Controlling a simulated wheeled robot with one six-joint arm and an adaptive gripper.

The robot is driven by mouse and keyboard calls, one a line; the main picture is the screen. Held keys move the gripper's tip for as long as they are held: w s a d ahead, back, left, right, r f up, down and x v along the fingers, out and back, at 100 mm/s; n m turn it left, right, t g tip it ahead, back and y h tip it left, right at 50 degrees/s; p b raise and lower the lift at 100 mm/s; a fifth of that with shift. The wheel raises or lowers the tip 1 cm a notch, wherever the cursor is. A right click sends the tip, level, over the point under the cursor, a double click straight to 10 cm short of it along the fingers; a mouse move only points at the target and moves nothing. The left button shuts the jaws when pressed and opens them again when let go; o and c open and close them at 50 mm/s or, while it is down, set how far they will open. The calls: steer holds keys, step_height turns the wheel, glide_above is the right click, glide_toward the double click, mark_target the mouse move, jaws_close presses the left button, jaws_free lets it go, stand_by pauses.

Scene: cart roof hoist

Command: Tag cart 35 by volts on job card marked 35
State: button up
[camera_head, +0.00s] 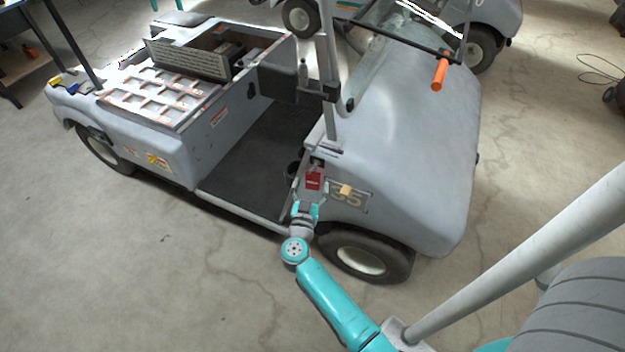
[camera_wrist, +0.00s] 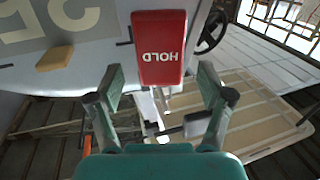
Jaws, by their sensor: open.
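Cart 35 (camera_head: 420,130) is a pale grey cart with a faded "35" marking (camera_head: 347,200) on its front side. The marking shows upside down in the wrist view (camera_wrist: 60,22). A red tag (camera_head: 313,181) reading HOLD is beside the front post; it also shows in the wrist view (camera_wrist: 160,45), just beyond and between the fingertips. My gripper (camera_wrist: 160,88) is open, with a clear gap from each finger to the tag. A small tan block (camera_head: 345,190) is by the marking, also in the wrist view (camera_wrist: 68,56). I see no readable job card.
An orange cylinder (camera_head: 440,74) is at the windshield frame. The cart's open rear bed (camera_head: 160,95) shows a lattice top and a raised panel. A table (camera_head: 20,60) edges in at far left. Another cart is behind. Floor at front left is clear.

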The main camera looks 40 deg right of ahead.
steer(key=v, duration=0.9)
steer(key=shift+r, duration=0.1)
steer(key=s+a+r+n+t+y, duration=0.1)
steer(key=s+a+r+n+y, duration=0.2)
steer(key=s, duration=0.8)
steer(key=s+a+r+n+t+y, duration=0.2)
steer(key=s+a+r+n+y, duration=0.2)
steer(key=s+a+y, duration=0.3)
steer(key=s+a+r+n+t+y, duration=0.1)
steer(key=s+a+r+n+y, duration=0.3)
steer(key=s, duration=1.1)
step_height(320, 180, up, 2)
steer(key=shift+s+a+r+y, duration=0.1)
steer(key=shift+s+a+y, duration=0.25)
steer(key=shift+a, duration=0.5)
steer(key=shift+w, duration=0.1)
